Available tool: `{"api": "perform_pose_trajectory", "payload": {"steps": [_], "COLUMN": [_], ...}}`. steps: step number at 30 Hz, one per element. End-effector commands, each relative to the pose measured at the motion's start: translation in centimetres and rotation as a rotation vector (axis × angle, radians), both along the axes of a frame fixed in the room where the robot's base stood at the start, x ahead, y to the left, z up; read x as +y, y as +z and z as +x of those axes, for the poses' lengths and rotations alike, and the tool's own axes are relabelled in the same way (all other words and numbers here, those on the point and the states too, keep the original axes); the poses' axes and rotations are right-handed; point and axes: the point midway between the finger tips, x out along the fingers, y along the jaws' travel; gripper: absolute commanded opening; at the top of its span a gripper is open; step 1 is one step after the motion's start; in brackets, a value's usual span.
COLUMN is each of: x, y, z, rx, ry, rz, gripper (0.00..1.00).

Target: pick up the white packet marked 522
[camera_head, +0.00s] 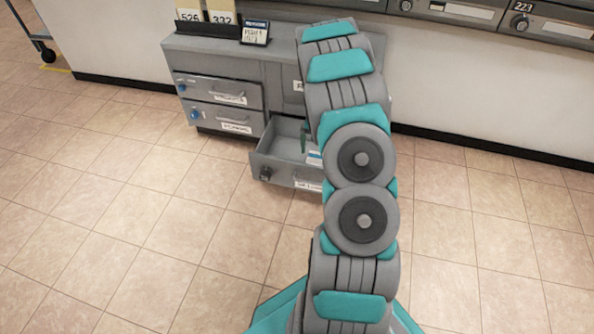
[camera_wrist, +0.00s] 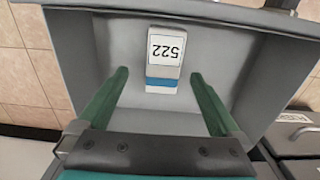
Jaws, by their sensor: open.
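The white packet marked 522 (camera_wrist: 165,62) lies in an open grey drawer (camera_wrist: 225,47), its label upside down in the wrist view and a blue band across its lower part. In the head view a small white and blue part of the packet (camera_head: 314,158) shows inside the drawer (camera_head: 272,165), mostly hidden by my arm. My gripper (camera_wrist: 158,75) is open, with its two green fingers reaching into the drawer, one to each side of the packet's blue end. I cannot tell how far above the packet the fingertips are. Nothing is between the fingers but the view of the packet.
The grey cabinet (camera_head: 215,55) has closed drawers left of the open one. Cards marked 526 (camera_head: 190,16) and 332 (camera_head: 222,18) and a small dark box (camera_head: 255,33) stand on top. The drawer walls surround my fingers. The tiled floor (camera_head: 120,220) in front is clear.

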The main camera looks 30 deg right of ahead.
Motion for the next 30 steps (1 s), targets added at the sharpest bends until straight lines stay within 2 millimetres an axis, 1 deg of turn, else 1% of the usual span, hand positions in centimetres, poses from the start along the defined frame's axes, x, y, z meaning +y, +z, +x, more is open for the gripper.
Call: {"api": "perform_pose_trajectory", "payload": {"steps": [1,4,12,17,24,27,30], "x": [-0.4,-0.8,-0.8,-1.0,-1.2,-1.2,-1.2], "y": [-0.8,-1.6,-4.2,-5.2,-8.6,-9.3,-9.3], "z": [0.1,0.2,0.2,0.4,0.7,0.8,0.8], "rx": [-0.002,-0.006,-0.005,-0.006,-0.005,-0.007,-0.009], "ry": [-0.008,-0.017,-0.018,-0.018,-0.018,-0.018,-0.017], "rz": [0.001,0.001,0.003,0.002,0.004,0.002,0.001], "gripper": [1.00,1.00,1.00,1.00,1.00,1.00,1.00]}}
